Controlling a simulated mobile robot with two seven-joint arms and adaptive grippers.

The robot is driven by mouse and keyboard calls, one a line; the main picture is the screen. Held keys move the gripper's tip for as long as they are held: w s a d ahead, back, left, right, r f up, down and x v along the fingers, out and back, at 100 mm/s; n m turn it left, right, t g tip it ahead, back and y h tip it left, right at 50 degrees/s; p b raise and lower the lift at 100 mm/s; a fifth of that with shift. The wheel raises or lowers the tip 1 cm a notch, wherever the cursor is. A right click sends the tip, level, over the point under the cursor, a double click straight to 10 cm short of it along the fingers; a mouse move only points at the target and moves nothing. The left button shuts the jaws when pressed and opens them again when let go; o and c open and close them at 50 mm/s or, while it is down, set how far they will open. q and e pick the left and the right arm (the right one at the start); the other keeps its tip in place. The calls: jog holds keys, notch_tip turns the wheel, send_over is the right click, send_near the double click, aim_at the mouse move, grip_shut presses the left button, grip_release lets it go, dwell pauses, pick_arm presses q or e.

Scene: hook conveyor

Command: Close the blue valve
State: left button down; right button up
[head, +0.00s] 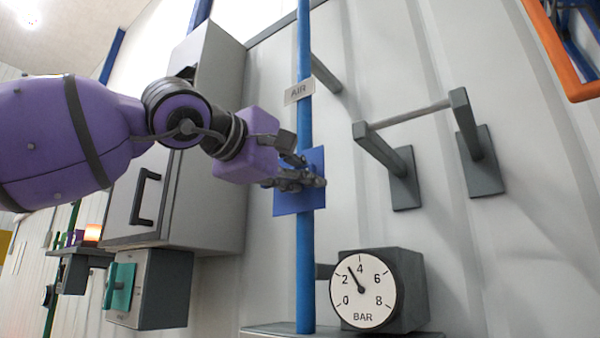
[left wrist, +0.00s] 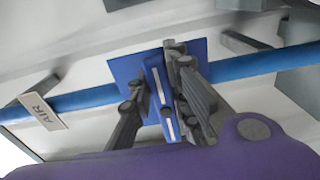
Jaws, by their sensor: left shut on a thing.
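The blue valve has a square blue plate (head: 315,160) on the upright blue pipe (head: 304,250), under a tag reading AIR (head: 298,92). The plate also shows in the left wrist view (left wrist: 126,69), where a blue bar handle (left wrist: 157,92) with pale stripes stands in front of it. The handle lies roughly across the pipe. My left gripper (head: 308,180) reaches in from the left in the head view. Its dark fingers are shut on the handle, one on each side in the left wrist view (left wrist: 163,95). In the head view the fingers hide most of the handle. My right gripper is not in view.
A round gauge (head: 363,291) marked BAR stands right of the pipe's lower end, its needle between 2 and 4. A grey cabinet (head: 205,150) is left of the pipe. A grey rail on two brackets (head: 410,114) juts from the wall at right. A teal-handled box (head: 122,287) sits lower left.

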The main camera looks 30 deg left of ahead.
pick_arm(q)
jog(key=c, duration=1.6)
grip_release()
jog(key=shift+c, duration=0.2)
jog(key=s+a, duration=0.1)
jog(key=s, duration=1.1)
jog(key=shift+w, duration=0.1)
